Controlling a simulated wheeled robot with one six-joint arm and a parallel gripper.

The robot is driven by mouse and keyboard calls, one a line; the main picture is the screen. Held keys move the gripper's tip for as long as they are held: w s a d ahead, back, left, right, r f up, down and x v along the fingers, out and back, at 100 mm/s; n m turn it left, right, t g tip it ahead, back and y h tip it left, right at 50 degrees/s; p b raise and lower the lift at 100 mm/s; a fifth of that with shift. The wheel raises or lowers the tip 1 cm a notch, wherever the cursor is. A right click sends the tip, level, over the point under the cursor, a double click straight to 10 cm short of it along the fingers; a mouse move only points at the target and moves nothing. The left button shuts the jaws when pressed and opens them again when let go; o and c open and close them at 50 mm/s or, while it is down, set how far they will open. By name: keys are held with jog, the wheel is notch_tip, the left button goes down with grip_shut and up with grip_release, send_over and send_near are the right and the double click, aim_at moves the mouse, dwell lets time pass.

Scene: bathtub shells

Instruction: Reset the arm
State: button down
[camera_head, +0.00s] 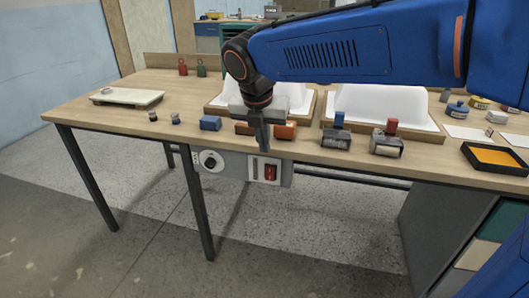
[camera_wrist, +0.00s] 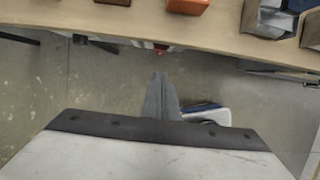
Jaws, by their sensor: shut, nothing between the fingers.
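My arm reaches in from the right in the head view, blue with a dark wrist. My gripper (camera_head: 264,146) points down at the front edge of the wooden table (camera_head: 120,120), in front of two orange-brown blocks. Its fingers are together with nothing between them. In the wrist view the shut gripper (camera_wrist: 158,80) is over the floor, just off the table's front edge (camera_wrist: 150,28). The control panel (camera_head: 225,165) with a dial and a red switch (camera_head: 270,172) hangs under the edge, just below the fingertips; I cannot tell whether they touch.
A blue block (camera_head: 210,123), an orange-brown block (camera_head: 285,131) and two grey clamp-like pieces (camera_head: 336,138) (camera_head: 386,145) stand along the front edge. White shells on wooden boards (camera_head: 345,128) stand behind. An orange tray (camera_head: 497,158) lies at right.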

jog(key=shift+r, duration=0.15)
jog(key=s+d+f+m, duration=0.1)
jog(key=s+d+m, duration=0.4)
jog(key=d+m, duration=0.35)
jog(key=s+d+f+m, duration=0.2)
jog(key=s+d+m, duration=0.2)
jog(key=d+m, duration=0.5)
jog(key=s+d+f+m, duration=0.4)
jog(key=s+d+m, duration=0.1)
jog(key=s+m, duration=0.1)
jog(key=s+d+f+m+t+y, duration=0.1)
jog(key=s+d+f+m, duration=0.3)
jog(key=m, duration=0.5)
jog(key=s+d, duration=0.1)
jog(key=s, duration=0.1)
jog(key=shift+s, duration=0.35)
